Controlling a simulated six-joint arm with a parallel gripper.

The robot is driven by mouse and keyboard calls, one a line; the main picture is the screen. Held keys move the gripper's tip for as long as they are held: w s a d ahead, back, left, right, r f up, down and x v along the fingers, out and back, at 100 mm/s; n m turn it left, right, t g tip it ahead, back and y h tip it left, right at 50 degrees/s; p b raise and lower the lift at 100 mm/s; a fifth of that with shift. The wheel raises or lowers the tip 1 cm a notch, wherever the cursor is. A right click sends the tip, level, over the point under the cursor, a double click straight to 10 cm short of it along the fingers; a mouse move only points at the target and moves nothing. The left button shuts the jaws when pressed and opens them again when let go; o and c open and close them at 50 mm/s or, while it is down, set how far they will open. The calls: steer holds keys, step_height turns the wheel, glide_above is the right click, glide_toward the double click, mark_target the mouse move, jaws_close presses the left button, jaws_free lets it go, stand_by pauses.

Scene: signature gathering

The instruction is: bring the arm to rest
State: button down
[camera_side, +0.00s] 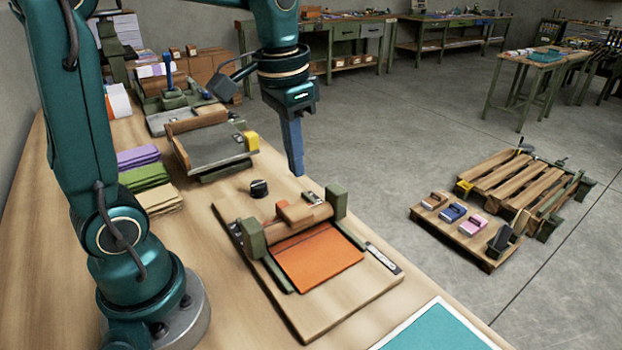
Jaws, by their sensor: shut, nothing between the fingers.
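My gripper (294,165) hangs at the upper middle, its blue fingers shut and pointing down. Nothing is between the fingers. It is in the air, above and behind the wooden board (330,312) that carries a press-like jig. Under the jig's wooden bar (303,216) lies an orange sheet or stack (318,258). The bar sits between two green side blocks. My gripper appears apart from the jig.
Folded purple, green and tan stacks (145,177) lie further left. A grey-topped fixture (212,148) stands behind. A teal mat (437,330) is at front right. Pallets (520,185) lie on the floor.

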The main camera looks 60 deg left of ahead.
steer(key=s+d+f+t, duration=0.1)
steer(key=s+d+t, duration=0.3)
steer(key=s, duration=0.5)
steer(key=shift+d+n, duration=0.3)
steer(key=shift+f, duration=0.1)
stand_by(0.9)
